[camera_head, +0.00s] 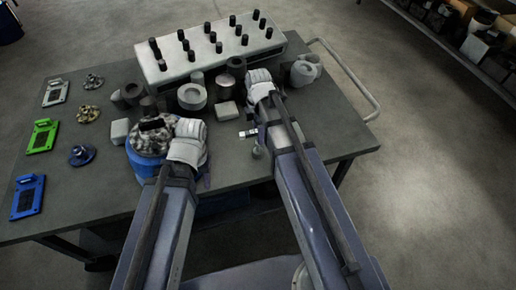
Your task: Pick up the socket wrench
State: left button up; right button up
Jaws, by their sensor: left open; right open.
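A small silver piece (248,133) lies on the table just left of my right forearm. It may be part of the socket wrench, but it is too small to tell, and my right arm may hide more of it. My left gripper (188,130) is open above the right side of a blue container, left of the silver piece. My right gripper (259,78) is open, beyond the silver piece and close to the front of the grey engine block. The fingers of both grippers are hard to make out.
The blue container (148,168) holds speckled material at the table's front. A grey engine block (210,51) with black studs stands at the back. Grey cylindrical parts (192,96) crowd before it. Green (43,136) and blue plates (28,196) lie left.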

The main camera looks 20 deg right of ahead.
aim_at(257, 151)
notch_tip(257, 151, down, 3)
jog(key=shift+r+b, duration=0.1)
jog(key=shift+b, duration=0.8)
pick_arm(q)
notch_tip(257, 151, down, 3)
jog(key=shift+r, duration=0.15)
pick_arm(e)
jog(key=shift+r, duration=0.1)
jog(key=shift+c, duration=0.3)
grip_shut()
